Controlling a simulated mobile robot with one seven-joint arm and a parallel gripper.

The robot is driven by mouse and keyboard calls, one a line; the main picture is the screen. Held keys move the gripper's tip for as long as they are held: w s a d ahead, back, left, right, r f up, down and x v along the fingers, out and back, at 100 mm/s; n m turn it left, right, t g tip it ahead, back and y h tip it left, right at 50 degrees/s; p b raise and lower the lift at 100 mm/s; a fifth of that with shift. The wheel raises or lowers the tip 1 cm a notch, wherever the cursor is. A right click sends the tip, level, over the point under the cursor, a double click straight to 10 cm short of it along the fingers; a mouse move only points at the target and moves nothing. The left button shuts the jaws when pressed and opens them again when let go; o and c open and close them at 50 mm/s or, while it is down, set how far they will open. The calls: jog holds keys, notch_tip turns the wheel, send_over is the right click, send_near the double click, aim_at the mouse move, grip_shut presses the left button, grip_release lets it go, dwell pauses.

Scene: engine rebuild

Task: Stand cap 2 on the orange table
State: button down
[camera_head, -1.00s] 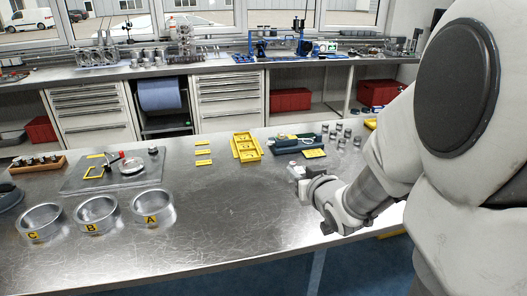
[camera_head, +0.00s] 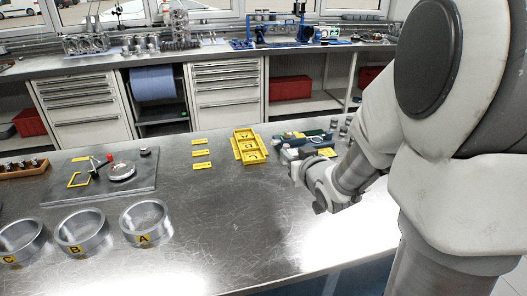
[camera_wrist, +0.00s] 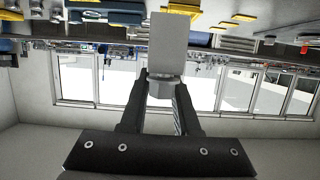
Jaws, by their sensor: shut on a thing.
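My gripper (camera_wrist: 163,88) is shut on a grey, block-like part (camera_wrist: 168,42) with a rounded lower piece between the fingers in the wrist view. I take it to be cap 2, but no marking on it can be read. The held part is small and unclear there. I cannot make out an orange table in either view.
The steel bench (camera_head: 215,220) carries rings marked A (camera_head: 145,222), B (camera_head: 82,233) and C (camera_head: 22,243), a grey plate (camera_head: 135,185), a yellow tray (camera_head: 248,146) and yellow labels (camera_head: 201,153). Its front middle is clear. A back bench (camera_head: 200,50) stands behind.

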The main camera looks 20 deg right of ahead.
jog(key=w+f, duration=0.2)
jog(key=w, duration=0.1)
jog(key=w+a+f, duration=0.1)
jog(key=w+f, duration=0.1)
jog(key=w, duration=0.1)
jog(key=w+f+b, duration=0.1)
jog(key=w+f, duration=0.1)
jog(key=w, duration=0.2)
jog(key=shift+a, duration=0.35)
jog(key=shift+f+b, duration=0.35)
jog(key=shift+f, duration=1.65)
jog(key=shift+f+b, duration=0.25)
jog(key=shift+b, duration=0.1)
jog(key=c, duration=0.6)
grip_release()
jog(key=shift+c, duration=0.2)
jog(key=shift+r, duration=0.1)
